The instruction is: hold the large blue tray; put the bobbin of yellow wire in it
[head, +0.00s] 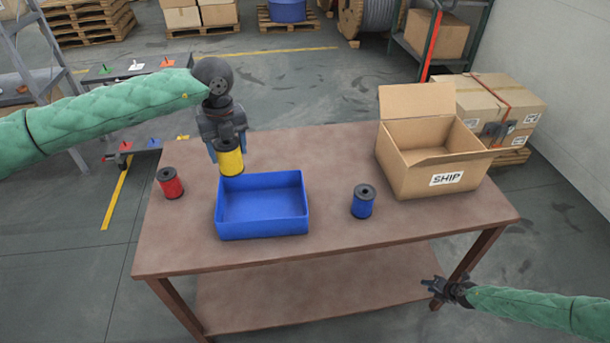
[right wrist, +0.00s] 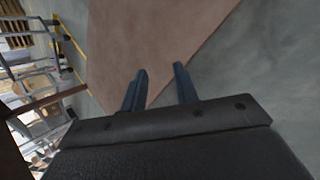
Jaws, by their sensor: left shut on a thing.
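The large blue tray (head: 263,222) sits on the brown table and looks empty. The bobbin of yellow wire (head: 230,162) is upright in my left gripper (head: 228,150), whose fingers are shut on it. The bobbin is at the tray's back left corner, seemingly above the table and overlapping the tray's rear rim in the head view. My right gripper (head: 433,288) is low in front of the table's right side, away from the tray. In the right wrist view its two fingers (right wrist: 160,88) are apart with nothing between them.
A red bobbin (head: 170,184) stands left of the tray and a blue bobbin (head: 363,202) stands right of it. An open cardboard box marked SHIP (head: 420,170) stands at the table's back right. The table's front strip (head: 300,250) is clear.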

